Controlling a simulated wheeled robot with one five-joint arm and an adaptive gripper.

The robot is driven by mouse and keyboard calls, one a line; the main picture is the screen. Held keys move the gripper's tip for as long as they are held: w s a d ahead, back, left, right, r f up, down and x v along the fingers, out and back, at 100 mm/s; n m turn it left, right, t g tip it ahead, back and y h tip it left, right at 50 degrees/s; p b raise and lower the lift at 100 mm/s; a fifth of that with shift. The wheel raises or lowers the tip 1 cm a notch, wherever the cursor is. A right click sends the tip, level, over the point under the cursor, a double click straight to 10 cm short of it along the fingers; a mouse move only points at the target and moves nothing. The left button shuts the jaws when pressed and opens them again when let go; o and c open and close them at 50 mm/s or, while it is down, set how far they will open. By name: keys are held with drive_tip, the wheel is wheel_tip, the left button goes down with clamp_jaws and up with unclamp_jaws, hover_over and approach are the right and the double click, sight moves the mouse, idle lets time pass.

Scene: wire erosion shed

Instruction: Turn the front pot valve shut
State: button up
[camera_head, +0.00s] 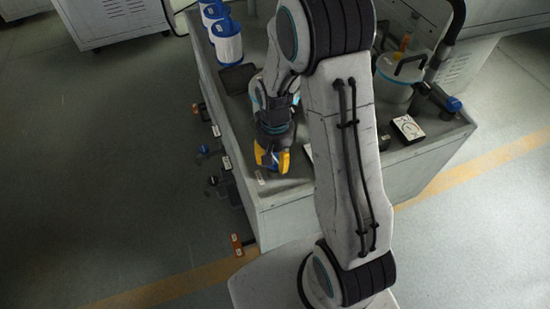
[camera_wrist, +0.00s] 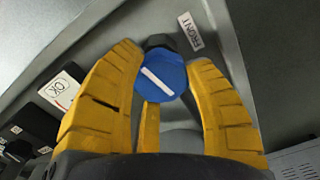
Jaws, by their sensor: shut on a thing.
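The front pot valve has a blue knob (camera_wrist: 160,75) with a white bar across its face, slanting down to the right in the wrist view. A "FRONT" label (camera_wrist: 190,31) lies just beyond it. My gripper (camera_head: 272,158) has yellow fingers, which show in the wrist view (camera_wrist: 166,66) on both sides of the knob, shut on it. In the head view, the gripper points down at the near left corner of the grey bench, and the knob is mostly hidden there by the fingers.
The grey bench (camera_head: 285,222) carries blue-and-white filter canisters (camera_head: 227,42) at the back left and a lidded pot (camera_head: 396,82) at the right. A second blue-handled valve (camera_head: 453,103) and a dial gauge (camera_head: 408,129) stand near the right edge. An "OK" marked gauge (camera_wrist: 59,90) lies left of the fingers.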

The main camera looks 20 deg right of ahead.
drive_tip(key=shift+s+f+m, duration=0.15)
drive_tip(key=shift+s+m, duration=0.1)
drive_tip(key=shift+m, duration=0.75)
drive_tip(key=o, duration=1.2)
drive_tip(key=shift+w+a, duration=0.1)
drive_tip(key=shift+w, duration=0.05)
drive_tip(key=shift+w+r, duration=0.1)
drive_tip(key=shift+r, duration=0.45)
wheel_tip(320, 180, up, 11)
